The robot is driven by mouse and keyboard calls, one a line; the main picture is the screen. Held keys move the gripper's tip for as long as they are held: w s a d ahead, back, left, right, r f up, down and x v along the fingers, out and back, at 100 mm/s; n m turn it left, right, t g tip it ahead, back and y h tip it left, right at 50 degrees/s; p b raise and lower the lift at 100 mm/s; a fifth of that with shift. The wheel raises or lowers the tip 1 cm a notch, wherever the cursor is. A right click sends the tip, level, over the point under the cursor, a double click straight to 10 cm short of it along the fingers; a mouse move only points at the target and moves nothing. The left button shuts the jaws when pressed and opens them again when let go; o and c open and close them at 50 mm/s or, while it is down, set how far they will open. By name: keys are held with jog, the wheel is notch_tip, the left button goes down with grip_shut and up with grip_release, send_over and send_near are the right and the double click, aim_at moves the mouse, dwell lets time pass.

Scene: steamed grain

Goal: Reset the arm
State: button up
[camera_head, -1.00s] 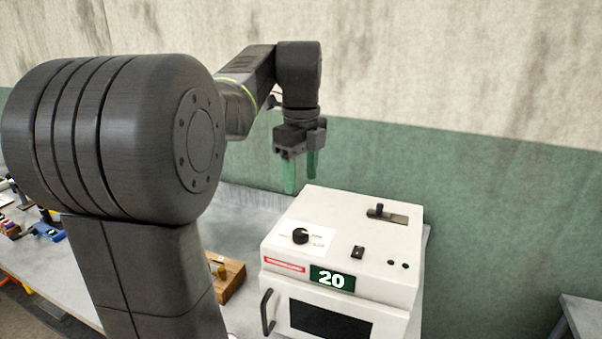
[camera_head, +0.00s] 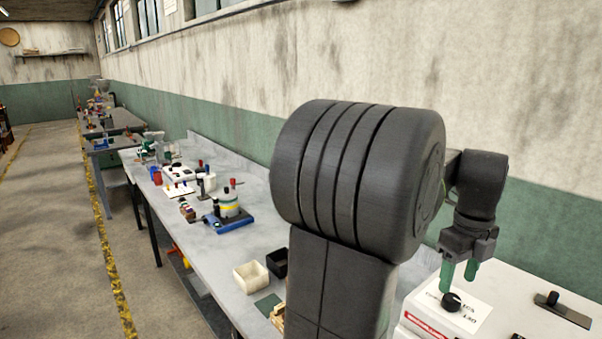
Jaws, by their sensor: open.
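My gripper (camera_head: 459,272) hangs at the right side of the head view, with two green fingers pointing down and a gap between them. It holds nothing. Its fingers appear in front of the top of a white box-shaped machine (camera_head: 484,297), close to a black knob (camera_head: 451,302). I cannot tell the exact height of the fingers above it. My arm's large dark joint hides part of the bench and the wall. The machine's front is mostly cut off by the lower edge.
A long grey workbench (camera_head: 217,262) runs along the wall to the left. It bears a white bin (camera_head: 251,277), a black bin (camera_head: 278,262) and a blue-based device (camera_head: 228,222). A black slider (camera_head: 552,298) sits on the machine's top. The floor (camera_head: 60,250) at left is open.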

aim_at(453, 297)
notch_tip(453, 297, down, 5)
jog(key=shift+f, duration=0.15)
dwell(0.4)
